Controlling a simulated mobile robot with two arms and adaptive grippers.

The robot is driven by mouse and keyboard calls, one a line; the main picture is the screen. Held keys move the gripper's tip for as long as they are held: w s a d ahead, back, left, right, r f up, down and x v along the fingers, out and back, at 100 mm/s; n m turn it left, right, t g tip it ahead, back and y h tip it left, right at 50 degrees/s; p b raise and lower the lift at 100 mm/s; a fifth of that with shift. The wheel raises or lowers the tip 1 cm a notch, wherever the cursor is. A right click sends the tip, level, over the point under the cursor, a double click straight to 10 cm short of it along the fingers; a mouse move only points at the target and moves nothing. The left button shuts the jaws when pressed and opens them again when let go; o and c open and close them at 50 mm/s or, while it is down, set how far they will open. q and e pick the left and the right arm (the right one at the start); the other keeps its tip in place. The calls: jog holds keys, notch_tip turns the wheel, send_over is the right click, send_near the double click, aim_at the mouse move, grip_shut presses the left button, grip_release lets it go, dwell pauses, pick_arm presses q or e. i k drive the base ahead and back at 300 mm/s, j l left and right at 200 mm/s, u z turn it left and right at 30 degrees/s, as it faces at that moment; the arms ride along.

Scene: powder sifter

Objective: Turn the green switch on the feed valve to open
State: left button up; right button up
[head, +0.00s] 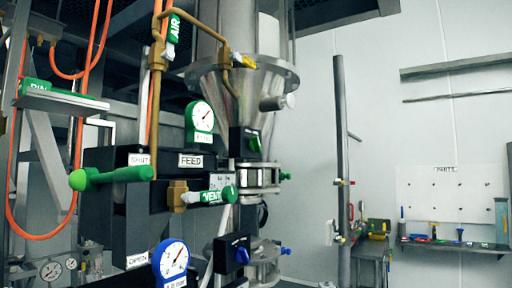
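A green lever handle (112,177) points left on a black valve box (105,215) in the head view. It lies roughly level, beside the SHUT label (139,159); the OPEN label (137,259) is lower on the box. A FEED label (190,160) is on the black block to the right. A small green switch (254,144) sits on another black box (237,141) against the hopper; I cannot read its position. I cannot tell for sure which green control is the task's switch. Neither of my grippers shows.
A green-rimmed gauge (201,119), brass piping (157,70) and a green VENT handle (212,196) crowd the boxes. Below are a blue gauge (172,261) and a blue switch (242,255). Orange hoses (80,130) hang left. A dark post (343,170) stands right; a PARTS board (450,195) is behind.

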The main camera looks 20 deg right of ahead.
aim_at(254, 145)
jog(key=l+z, duration=0.1)
jog(key=l, duration=0.4)
jog(key=i+l, duration=0.1)
jog(key=l, duration=0.4)
jog(key=i+l+z, duration=0.15)
jog(key=l, duration=0.3)
jog(key=k+l, duration=0.05)
